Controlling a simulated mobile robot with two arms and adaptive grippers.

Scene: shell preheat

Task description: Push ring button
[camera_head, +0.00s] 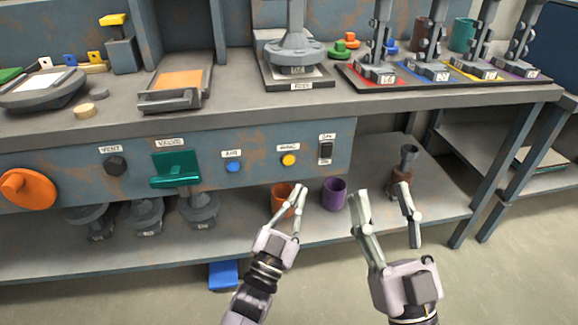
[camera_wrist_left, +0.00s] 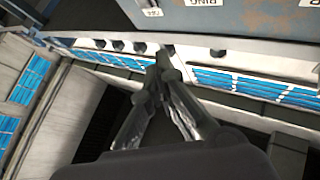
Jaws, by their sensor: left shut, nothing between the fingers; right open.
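On the blue-grey front panel (camera_head: 320,175), a round blue button (camera_head: 233,167) and a round yellow button (camera_head: 289,160) sit side by side, each under a small white label. The labels are hard to read in the head view. In the left wrist view an upside-down label seems to read "RING" (camera_wrist_left: 201,3); the buttons are not visible there. My left gripper (camera_head: 294,191) is shut and empty, appearing just below the yellow button, apart from it. Its closed fingers also show in the left wrist view (camera_wrist_left: 163,62). My right gripper (camera_head: 380,191) is open and empty, further right.
Left on the panel are a teal valve handle (camera_head: 177,169), a dark knob (camera_head: 115,166) and an orange wheel (camera_head: 27,188). A black switch (camera_head: 325,150) sits right of the yellow button. Orange (camera_head: 281,197) and purple (camera_head: 334,194) cups stand on the lower shelf behind my grippers.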

